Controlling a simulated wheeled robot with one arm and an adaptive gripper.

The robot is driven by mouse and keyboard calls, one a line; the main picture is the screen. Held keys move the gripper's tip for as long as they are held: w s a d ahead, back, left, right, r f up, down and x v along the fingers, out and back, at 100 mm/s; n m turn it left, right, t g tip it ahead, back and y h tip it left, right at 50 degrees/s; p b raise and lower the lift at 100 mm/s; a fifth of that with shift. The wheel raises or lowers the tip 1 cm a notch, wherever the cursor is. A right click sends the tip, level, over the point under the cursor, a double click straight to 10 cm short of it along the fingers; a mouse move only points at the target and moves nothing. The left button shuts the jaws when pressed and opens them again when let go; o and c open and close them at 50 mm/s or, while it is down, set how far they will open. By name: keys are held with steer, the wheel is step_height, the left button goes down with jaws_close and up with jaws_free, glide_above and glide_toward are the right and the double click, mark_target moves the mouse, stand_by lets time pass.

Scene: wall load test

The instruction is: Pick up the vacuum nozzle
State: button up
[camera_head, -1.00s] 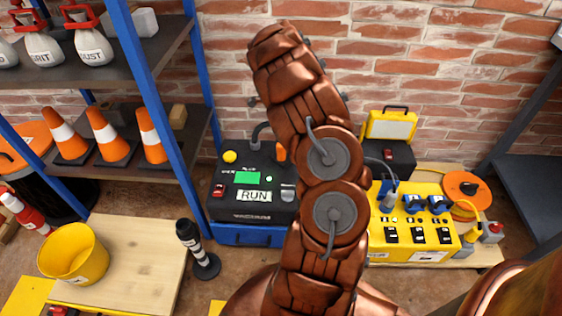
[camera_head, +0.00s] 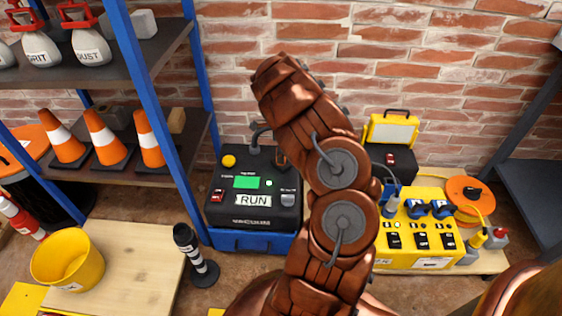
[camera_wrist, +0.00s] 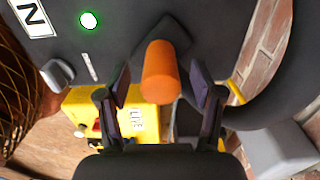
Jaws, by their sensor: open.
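In the wrist view an orange cylinder (camera_wrist: 161,72), which looks like the vacuum nozzle's grip, stands out from a dark mount on the black vacuum unit (camera_wrist: 90,50). My gripper (camera_wrist: 160,90) is open, with one finger on each side of the cylinder and a visible gap on both sides. I cannot tell how deep the cylinder sits between the fingers. In the head view the vacuum unit (camera_head: 240,205) shows a green screen and a RUN label. My copper arm hides my gripper and most of the nozzle there.
A yellow power box (camera_head: 415,235) stands right of my arm, with an orange cable reel (camera_head: 464,188) behind it. A blue-posted shelf (camera_head: 158,120) with cones stands left. A striped post (camera_head: 192,250) and yellow bucket (camera_head: 65,262) are front left. A brick wall (camera_head: 400,60) closes the back.

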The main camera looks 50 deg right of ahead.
steer(key=shift+c, duration=0.3)
jaws_close()
stand_by(0.3)
step_height(320, 180, up, 10)
steer(key=shift+r+p, duration=0.1)
steer(key=shift+p, duration=1.15)
